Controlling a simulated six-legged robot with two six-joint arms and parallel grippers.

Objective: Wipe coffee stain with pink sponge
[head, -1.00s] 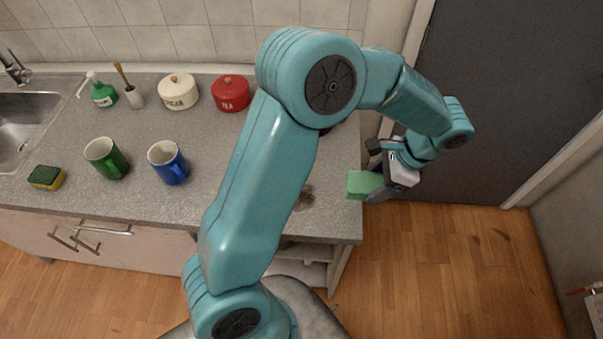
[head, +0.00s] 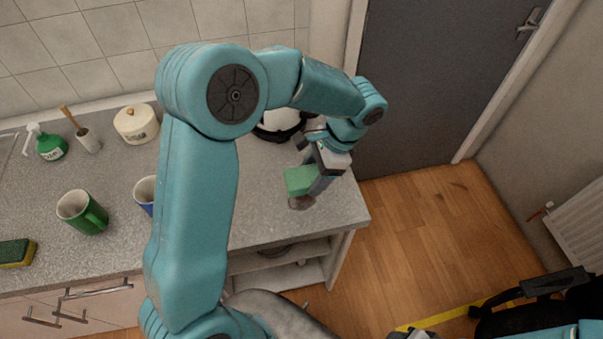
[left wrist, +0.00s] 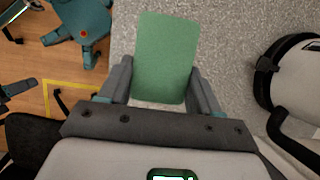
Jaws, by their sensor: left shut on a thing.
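My left gripper (head: 312,178) is shut on a green sponge (head: 299,180), held over the right end of the grey counter. The sponge also fills the space between the fingers in the left wrist view (left wrist: 166,58). No pink sponge shows. A brown coffee stain (head: 301,203) lies on the counter just below the sponge in the head view, partly hidden by it. I cannot tell whether the sponge touches the counter. A dark gripper-like part (head: 414,335) at the bottom edge appears to be my right gripper, mostly cut off.
The counter (head: 262,210) is clear around the stain. A white and black vessel (head: 277,124) stands behind the sponge. A green mug (head: 83,211), a partly hidden blue mug (head: 145,195), and a green and yellow sponge (head: 16,252) stand left. The counter ends right of the stain.

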